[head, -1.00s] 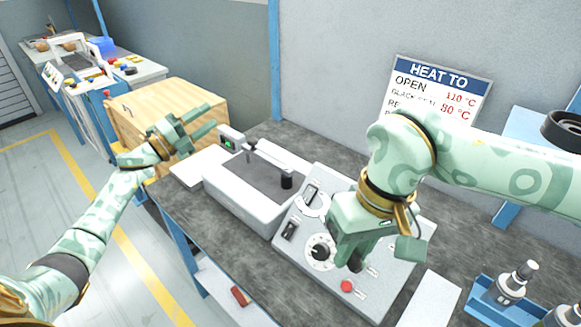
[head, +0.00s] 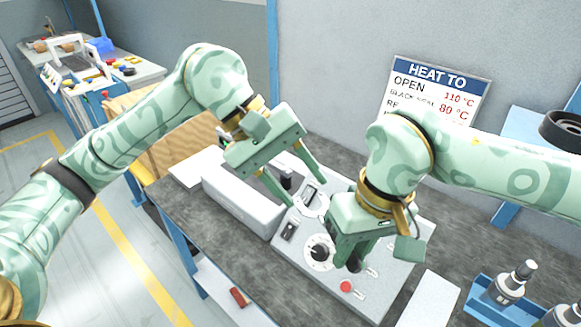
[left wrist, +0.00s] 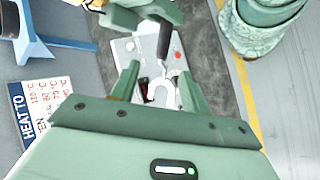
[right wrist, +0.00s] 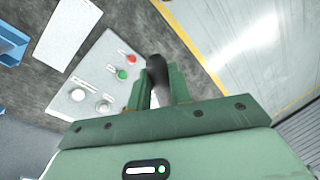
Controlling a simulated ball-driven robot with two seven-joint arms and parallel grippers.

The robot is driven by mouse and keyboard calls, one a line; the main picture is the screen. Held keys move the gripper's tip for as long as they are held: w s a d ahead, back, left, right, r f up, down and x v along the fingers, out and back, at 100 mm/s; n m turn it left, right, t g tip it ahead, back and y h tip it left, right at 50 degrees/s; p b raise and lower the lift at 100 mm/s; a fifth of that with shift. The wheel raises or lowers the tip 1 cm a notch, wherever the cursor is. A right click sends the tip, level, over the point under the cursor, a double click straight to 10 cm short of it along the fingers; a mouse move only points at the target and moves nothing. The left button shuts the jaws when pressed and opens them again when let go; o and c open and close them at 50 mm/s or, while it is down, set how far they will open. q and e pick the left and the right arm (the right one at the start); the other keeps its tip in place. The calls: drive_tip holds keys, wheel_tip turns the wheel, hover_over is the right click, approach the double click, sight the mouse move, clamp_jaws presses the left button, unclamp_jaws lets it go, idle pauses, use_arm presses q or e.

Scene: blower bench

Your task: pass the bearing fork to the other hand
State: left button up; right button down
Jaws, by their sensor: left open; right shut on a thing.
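The bearing fork has a dark handle (head: 356,261) and a pale, U-shaped pronged end (left wrist: 165,92). My right gripper (right wrist: 159,92) is shut on it above the control panel. In the right wrist view the dark handle sticks out past the fingers.
The heater unit (head: 240,202) and grey control panel (head: 325,280), with knobs and a red button, lie below the grippers. A blue tray (head: 485,300) with fittings is at right. A temperature sign (head: 437,90) stands at the wall.

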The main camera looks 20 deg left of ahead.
use_arm(q)
drive_tip(key=x, duration=1)
drive_tip(key=shift+f, duration=0.1)
drive_tip(key=shift+d, duration=0.1)
clamp_jaws()
use_arm(e)
drive_tip(key=c, duration=1.2)
unclamp_jaws()
